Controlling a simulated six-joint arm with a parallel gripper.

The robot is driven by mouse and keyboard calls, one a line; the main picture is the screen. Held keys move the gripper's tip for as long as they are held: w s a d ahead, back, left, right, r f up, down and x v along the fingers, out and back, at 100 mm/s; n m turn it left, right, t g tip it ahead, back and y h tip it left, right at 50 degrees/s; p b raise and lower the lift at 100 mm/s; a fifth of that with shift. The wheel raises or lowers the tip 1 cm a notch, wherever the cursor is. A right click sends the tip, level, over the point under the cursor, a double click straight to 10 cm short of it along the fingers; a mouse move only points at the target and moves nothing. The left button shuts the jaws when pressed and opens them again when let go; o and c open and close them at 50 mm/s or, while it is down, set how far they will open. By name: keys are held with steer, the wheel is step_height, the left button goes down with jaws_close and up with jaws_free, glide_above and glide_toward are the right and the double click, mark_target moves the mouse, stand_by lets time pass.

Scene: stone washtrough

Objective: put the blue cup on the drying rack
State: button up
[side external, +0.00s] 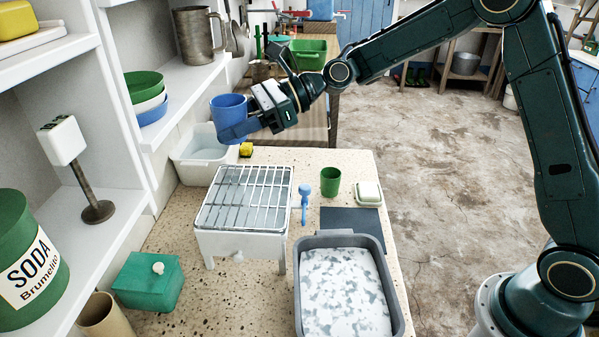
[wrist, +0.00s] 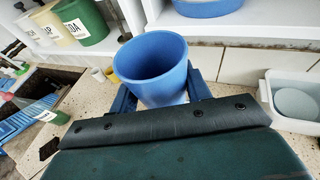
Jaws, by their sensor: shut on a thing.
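The blue cup (side external: 231,114) is held in the air by my gripper (side external: 243,131), above the back left of the stone counter. In the wrist view my gripper (wrist: 157,97) has a finger on each side of the blue cup (wrist: 150,75), and its open mouth shows. The cup looks roughly upright. The drying rack (side external: 245,200), a white stand with a wire grid top, stands on the counter below and in front of the cup. The grid is bare.
A grey basin of foamy water (side external: 399,318) stands at the front right. A blue brush (side external: 304,195), green cup (side external: 330,182) and soap dish (side external: 368,193) lie right of the rack. A white tub (side external: 190,158) is behind it, a green box (side external: 150,283) front left. Shelves (side external: 130,95) border the left.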

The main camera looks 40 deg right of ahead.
glide_above(244, 208)
step_height(244, 208, down, 12)
steer(key=shift+f, duration=0.1)
steer(key=shift+f, duration=0.1)
steer(key=shift+f, duration=2.05)
steer(key=o, duration=1.1)
steer(key=shift+f, duration=0.1)
steer(key=shift+c, duration=0.2)
steer(key=v, duration=1.2)
